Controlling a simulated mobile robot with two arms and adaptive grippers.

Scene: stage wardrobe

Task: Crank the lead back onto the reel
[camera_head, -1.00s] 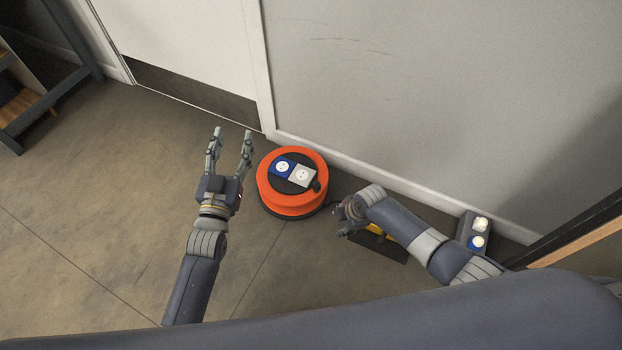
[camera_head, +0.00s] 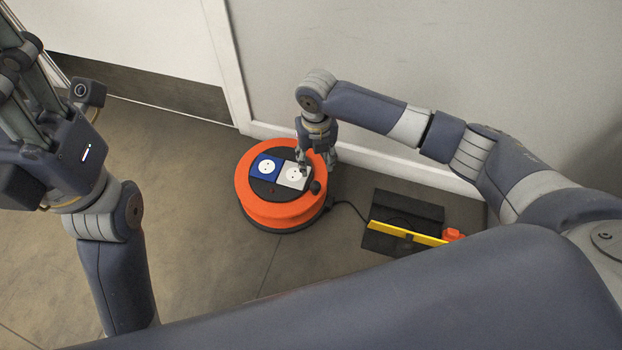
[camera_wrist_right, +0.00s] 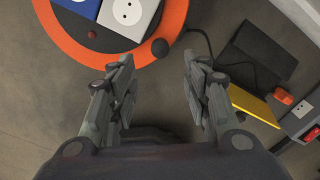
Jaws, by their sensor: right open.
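The orange cable reel (camera_head: 283,210) lies flat on the floor by the wall, with blue and grey socket plates on top. Its small dark crank knob (camera_head: 315,187) stands near the right rim; it also shows in the right wrist view (camera_wrist_right: 159,47). The black lead (camera_head: 350,206) runs from the reel toward a dark case. My right gripper (camera_head: 316,163) is over the reel's right side, pointing down. In the wrist view its open fingers (camera_wrist_right: 155,75) are apart with the knob beyond them, not held. My left gripper (camera_head: 25,80) is raised at far left, its fingertips unclear.
A dark flat case (camera_head: 405,212) with a yellow bar (camera_head: 408,232) lies right of the reel, and an orange piece (camera_head: 452,235) sits at the bar's end. The wall (camera_head: 400,60) stands close behind. Floor left of the reel is clear.

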